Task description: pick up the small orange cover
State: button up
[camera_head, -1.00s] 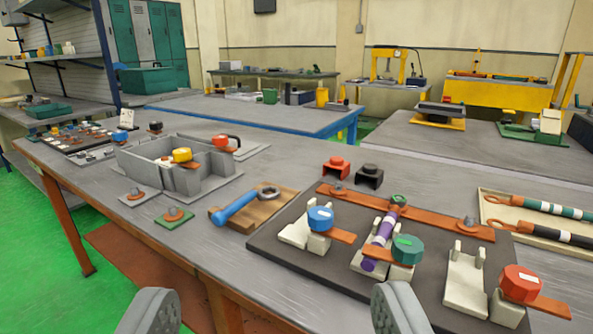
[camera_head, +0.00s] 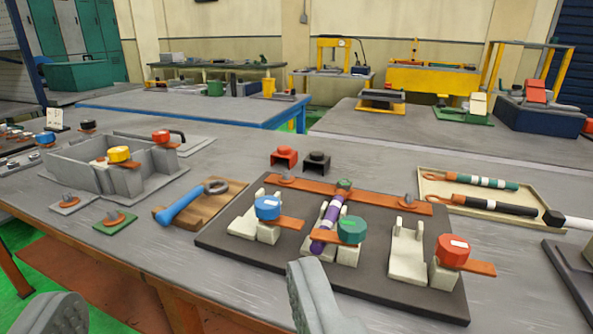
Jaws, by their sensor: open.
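The small orange cover (camera_head: 284,156), red-orange with a round top and an open-sided base, stands on the grey bench behind the dark board (camera_head: 385,285). A black cover (camera_head: 316,162) of the same shape stands just right of it. My gripper (camera_head: 185,305) is open and empty, its two grey fingers far apart at the bottom of the view. It is well in front of the orange cover and not touching it. The cover is in full view.
The dark board holds a copper bar (camera_head: 390,200), cream holders, and blue, green and red knobs. A blue-handled wrench (camera_head: 185,205) lies on a wooden block to the left. A grey bin (camera_head: 90,167) stands farther left. A cream tray (camera_head: 530,205) with two rods lies right.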

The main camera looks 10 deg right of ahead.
aim_at(284, 152)
jog(key=i+j+z, duration=0.2)
jog(key=i+j, duration=0.15)
jog(key=i, duration=0.3)
jog(key=i+j+z, duration=0.15)
jog(key=i+j, duration=0.3)
jog(key=i, duration=0.15)
